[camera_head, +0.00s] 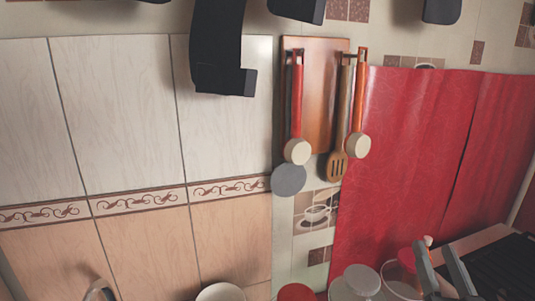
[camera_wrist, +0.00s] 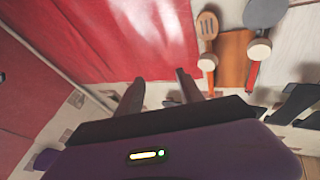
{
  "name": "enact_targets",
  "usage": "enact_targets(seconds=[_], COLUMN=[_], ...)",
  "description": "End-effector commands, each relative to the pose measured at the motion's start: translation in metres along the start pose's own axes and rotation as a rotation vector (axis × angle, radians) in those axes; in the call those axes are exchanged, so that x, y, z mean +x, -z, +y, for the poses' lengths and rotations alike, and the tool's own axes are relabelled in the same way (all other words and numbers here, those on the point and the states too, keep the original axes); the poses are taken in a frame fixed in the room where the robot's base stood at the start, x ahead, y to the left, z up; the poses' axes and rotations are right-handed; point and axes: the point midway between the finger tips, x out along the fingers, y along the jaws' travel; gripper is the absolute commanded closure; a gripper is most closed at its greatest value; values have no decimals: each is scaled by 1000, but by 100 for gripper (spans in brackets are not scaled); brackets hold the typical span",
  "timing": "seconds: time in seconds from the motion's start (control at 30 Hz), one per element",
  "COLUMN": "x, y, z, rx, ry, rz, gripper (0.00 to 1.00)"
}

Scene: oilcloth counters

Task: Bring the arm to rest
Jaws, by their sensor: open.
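My gripper (camera_wrist: 159,82) shows in the wrist view with its two fingers spread apart. Nothing is between the fingers. Its purple body fills the bottom of that view. Beyond the fingers is a glossy red wall covering (camera_wrist: 120,40), and the gripper looks apart from it. In the head view, two grey finger-like pieces stand at the lower right edge; I cannot tell for sure that they are my fingertips.
Utensils hang on the wall, including a slotted wooden turner (camera_head: 337,165), before a brown board (camera_head: 322,90). Black bracket-like shapes (camera_head: 215,45) jut in at the top. Round lids, one red (camera_head: 296,292), stand at the bottom. A dark ridged object (camera_head: 503,268) is at lower right.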

Motion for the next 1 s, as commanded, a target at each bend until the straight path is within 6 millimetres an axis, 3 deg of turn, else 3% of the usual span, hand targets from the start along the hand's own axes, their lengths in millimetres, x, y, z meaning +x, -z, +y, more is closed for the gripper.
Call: enact_targets(seconds=[0.03,0.3,0.67,1.0], x=[-22,-128,-262,-376], y=[-12,-41,-51,-59], z=[-1,-12,-31,-40], rx=[-11,-67,-132,-162], ry=[-4,-5,38,78], rz=[-17,-77,-229,-494], gripper=[56,56,56,56])
